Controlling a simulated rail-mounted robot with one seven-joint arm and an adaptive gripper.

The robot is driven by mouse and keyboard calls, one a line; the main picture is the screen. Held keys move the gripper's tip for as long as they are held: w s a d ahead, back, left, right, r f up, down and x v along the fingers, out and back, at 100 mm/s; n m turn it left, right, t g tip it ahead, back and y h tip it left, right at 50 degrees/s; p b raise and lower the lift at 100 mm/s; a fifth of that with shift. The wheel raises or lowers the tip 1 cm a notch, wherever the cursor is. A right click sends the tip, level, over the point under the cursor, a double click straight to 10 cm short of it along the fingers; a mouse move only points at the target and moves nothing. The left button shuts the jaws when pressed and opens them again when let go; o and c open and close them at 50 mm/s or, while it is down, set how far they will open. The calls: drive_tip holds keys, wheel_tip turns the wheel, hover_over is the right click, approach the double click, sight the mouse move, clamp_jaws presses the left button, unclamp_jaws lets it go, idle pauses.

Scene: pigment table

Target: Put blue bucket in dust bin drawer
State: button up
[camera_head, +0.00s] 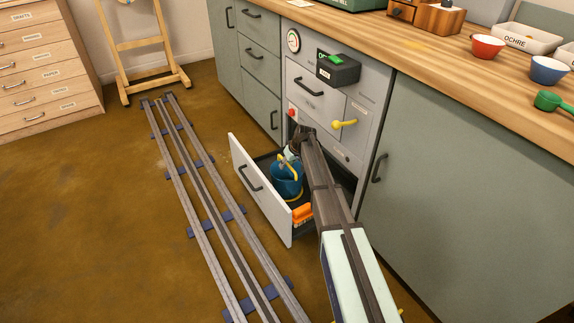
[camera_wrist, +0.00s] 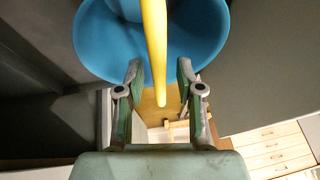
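The blue bucket (camera_head: 287,181) with a yellow handle (camera_head: 284,162) is upright inside the open drawer (camera_head: 258,190), low in the cabinet; whether its base touches the drawer floor is hidden. My gripper (camera_wrist: 160,78) is open in the wrist view, its fingers on either side of the yellow handle (camera_wrist: 155,48) with visible gaps. The blue bucket (camera_wrist: 90,40) fills the top of that view, beyond the fingers. In the head view my arm reaches down over the drawer, and my fingertips are hard to make out beside the bucket.
An orange item (camera_head: 302,213) lies in the drawer's front right corner. A yellow lever (camera_head: 344,124) and a dark box (camera_head: 338,68) stick out from the panel above. Floor rails (camera_head: 205,195) run left of the drawer. Bowls (camera_head: 487,47) stand on the wooden counter.

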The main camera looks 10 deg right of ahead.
drive_tip(key=p+v, duration=0.2)
drive_tip(key=v, duration=0.5)
drive_tip(key=shift+r, duration=0.2)
drive_tip(key=shift+s+d, duration=0.1)
idle(0.8)
